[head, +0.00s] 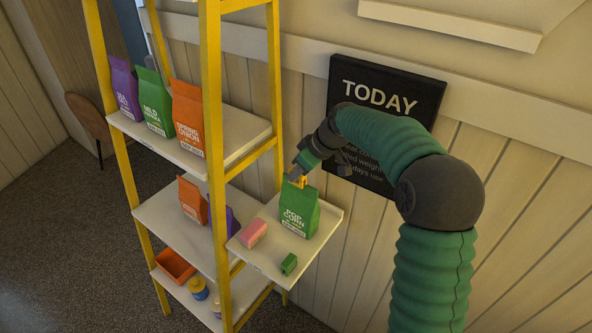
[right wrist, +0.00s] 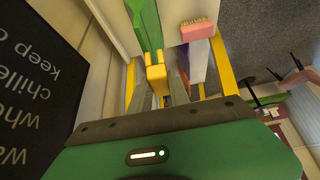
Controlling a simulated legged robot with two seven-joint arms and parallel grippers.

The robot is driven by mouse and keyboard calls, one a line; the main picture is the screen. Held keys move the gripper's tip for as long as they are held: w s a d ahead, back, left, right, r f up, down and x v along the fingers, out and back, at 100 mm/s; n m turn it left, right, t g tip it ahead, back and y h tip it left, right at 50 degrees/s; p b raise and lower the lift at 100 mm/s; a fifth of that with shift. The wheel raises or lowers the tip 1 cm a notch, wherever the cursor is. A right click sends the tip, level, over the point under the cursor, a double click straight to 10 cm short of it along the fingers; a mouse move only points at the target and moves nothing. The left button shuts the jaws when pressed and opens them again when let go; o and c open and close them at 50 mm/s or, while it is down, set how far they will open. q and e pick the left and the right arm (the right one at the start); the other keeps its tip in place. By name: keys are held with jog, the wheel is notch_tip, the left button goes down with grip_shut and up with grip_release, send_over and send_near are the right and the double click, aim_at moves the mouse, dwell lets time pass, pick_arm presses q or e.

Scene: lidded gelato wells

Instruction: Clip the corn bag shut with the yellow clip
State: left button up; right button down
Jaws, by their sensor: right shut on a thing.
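The green corn bag (head: 299,214), marked "POP CORN", stands upright on the small pull-out shelf at the right of the yellow rack. It also shows in the right wrist view (right wrist: 147,24). My right gripper (head: 299,174) is above the bag's top and shut on the yellow clip (head: 300,182). In the right wrist view the clip (right wrist: 156,76) sits between the fingers, its far end at the bag's top edge. I cannot tell whether its jaws grip the bag. My left gripper is not in view.
A pink brush (head: 253,232) and a small green object (head: 289,264) lie on the small shelf (head: 318,245) by the bag. More bags, purple, green and orange (head: 188,118), stand on the upper shelf at left. A black "TODAY" board (head: 425,94) hangs behind my right arm.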

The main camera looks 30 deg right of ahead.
jog(key=shift+s+d+f, duration=0.1)
jog(key=shift+d+f, duration=0.2)
jog(key=shift+f, duration=0.3)
jog(key=shift+d+f, duration=0.2)
jog(key=shift+d, duration=0.1)
jog(key=shift+s+a+f, duration=0.1)
jog(key=shift+a+f, duration=0.15)
jog(key=shift+a, duration=0.15)
jog(key=shift+d+f+b, duration=0.2)
jog(key=shift+f+b, duration=0.05)
jog(key=shift+b, duration=0.15)
jog(key=c, duration=1.4)
grip_release()
jog(key=shift+o, duration=1.2)
jog(key=shift+w+d, duration=0.15)
jog(key=shift+w, duration=0.15)
jog(key=shift+w+d, duration=0.1)
jog(key=shift+w, duration=0.2)
jog(key=shift+s+r, duration=0.2)
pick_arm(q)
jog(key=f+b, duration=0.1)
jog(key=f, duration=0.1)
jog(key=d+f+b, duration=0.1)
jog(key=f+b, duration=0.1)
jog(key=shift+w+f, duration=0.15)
pick_arm(e)
jog(key=v, duration=1.6)
jog(key=shift+d, duration=0.3)
jog(key=shift+w, duration=0.1)
